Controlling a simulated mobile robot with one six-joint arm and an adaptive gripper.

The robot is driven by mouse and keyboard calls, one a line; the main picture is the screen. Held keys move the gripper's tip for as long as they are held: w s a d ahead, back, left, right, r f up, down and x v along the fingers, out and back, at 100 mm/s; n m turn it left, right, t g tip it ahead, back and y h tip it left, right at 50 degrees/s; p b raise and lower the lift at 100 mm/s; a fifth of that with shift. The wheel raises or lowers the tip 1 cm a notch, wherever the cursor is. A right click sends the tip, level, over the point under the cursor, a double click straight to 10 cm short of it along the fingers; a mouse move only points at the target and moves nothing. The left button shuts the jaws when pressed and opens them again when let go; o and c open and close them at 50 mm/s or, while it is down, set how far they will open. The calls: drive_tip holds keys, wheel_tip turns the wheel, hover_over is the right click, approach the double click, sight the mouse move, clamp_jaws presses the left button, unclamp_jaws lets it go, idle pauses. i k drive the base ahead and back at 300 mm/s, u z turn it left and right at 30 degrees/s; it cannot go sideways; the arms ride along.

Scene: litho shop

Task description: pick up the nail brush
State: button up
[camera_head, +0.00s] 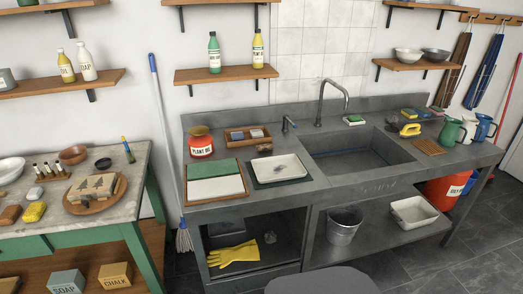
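I cannot tell for sure which thing is the nail brush. A yellow brush-like thing with a handle (410,129) rests on the counter right of the sink. A small brown lump (264,148) lies behind the white tray, left of the sink; its kind is too small to tell. My gripper is not in view.
The grey counter (345,187) holds a sink (360,163), a tall faucet (320,105), a red plant oil jar (201,146), a white tray (276,168) and jugs (450,131). A mop (172,150) leans left of it. Grey floor (470,265) is free at lower right.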

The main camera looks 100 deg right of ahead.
sight(266, 146)
drive_tip(key=z, duration=0.1)
drive_tip(key=i, duration=0.1)
drive_tip(key=z, duration=3.2)
drive_tip(key=i, duration=0.95)
